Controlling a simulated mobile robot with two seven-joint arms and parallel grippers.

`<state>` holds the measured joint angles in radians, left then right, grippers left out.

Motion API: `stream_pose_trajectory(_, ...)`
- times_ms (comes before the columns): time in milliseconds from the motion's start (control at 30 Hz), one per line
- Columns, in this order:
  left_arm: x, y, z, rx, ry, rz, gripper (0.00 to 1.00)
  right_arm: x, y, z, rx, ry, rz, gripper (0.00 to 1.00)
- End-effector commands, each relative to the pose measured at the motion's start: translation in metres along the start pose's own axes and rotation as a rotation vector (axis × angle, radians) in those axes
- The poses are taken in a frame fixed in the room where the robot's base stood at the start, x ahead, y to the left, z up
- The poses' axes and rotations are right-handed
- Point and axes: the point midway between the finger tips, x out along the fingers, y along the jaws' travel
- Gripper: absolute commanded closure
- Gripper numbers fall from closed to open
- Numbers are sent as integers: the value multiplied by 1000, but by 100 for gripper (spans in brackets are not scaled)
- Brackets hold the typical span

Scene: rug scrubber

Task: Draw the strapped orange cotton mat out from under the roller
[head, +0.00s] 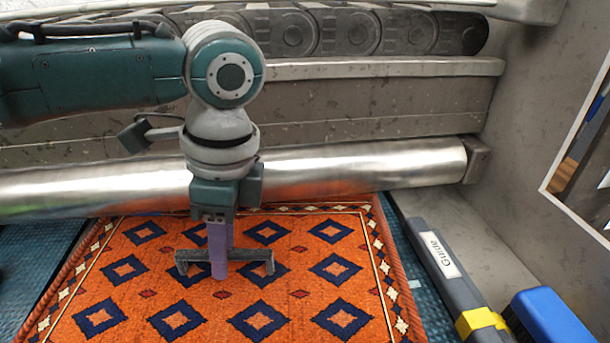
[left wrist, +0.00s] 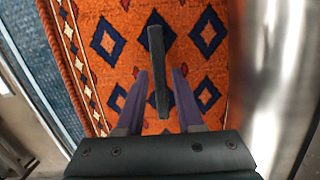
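The orange mat (head: 290,290) with dark blue diamonds and a patterned border lies flat, its far edge at the shiny metal roller (head: 380,168). A dark grey strap or handle (head: 256,266) stands up from the mat near its middle. In the left wrist view, the strap (left wrist: 158,70) runs between the two purple fingers of my left gripper (left wrist: 160,98), with orange showing on both sides. My left gripper (head: 220,268) is open and straddles the strap from above. Whether a finger touches the strap is unclear. The mat's near edge is cut off. My right gripper is not in view.
A grey bar labelled "Guide" (head: 445,262) with a yellow band lies along the right of the mat. A blue block (head: 548,318) is at the lower right. Blue textured bed (head: 40,262) shows beside the mat. A grey frame wall (head: 400,95) rises behind the roller.

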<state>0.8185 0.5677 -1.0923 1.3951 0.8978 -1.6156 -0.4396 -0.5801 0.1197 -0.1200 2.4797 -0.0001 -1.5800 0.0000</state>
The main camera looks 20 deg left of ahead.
Motion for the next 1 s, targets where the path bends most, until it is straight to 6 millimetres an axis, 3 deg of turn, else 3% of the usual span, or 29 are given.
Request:
stream_pose_trajectory(33, 0, 0, 0, 0, 0, 0, 71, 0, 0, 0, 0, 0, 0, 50)
stream_pose_trajectory(300, 0, 0, 0, 0, 0, 0, 100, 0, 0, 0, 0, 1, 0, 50)
stream_pose_trajectory(1000, 0, 0, 0, 0, 0, 0, 100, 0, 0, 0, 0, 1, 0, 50)
